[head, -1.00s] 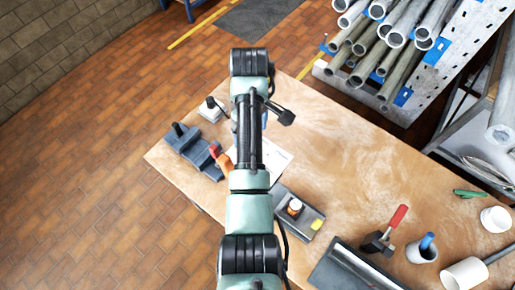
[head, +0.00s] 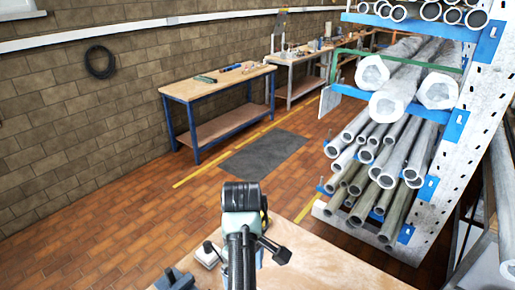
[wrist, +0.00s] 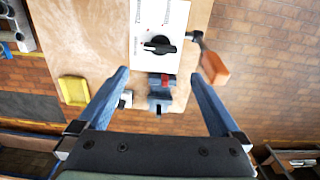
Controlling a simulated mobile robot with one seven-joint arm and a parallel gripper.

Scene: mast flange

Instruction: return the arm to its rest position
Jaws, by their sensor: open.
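My arm (head: 241,232) rises from the bottom of the head view, over the near workbench, with a dark joint at its top. My gripper (wrist: 160,73) shows in the wrist view as two blue fingers spread wide apart. Nothing is held between them. Beyond the fingers are a white panel with a black knob (wrist: 160,45) and a small blue and red object (wrist: 160,86) on the bench. The gripper's fingers cannot be made out in the head view.
The near workbench (head: 325,265) fills the bottom of the head view. A pipe rack (head: 425,215) stands at the right. A far blue-legged bench (head: 215,88) is at the back. A yellow object (wrist: 73,90) and an orange-headed tool (wrist: 214,67) show in the wrist view. Floor at left is clear.

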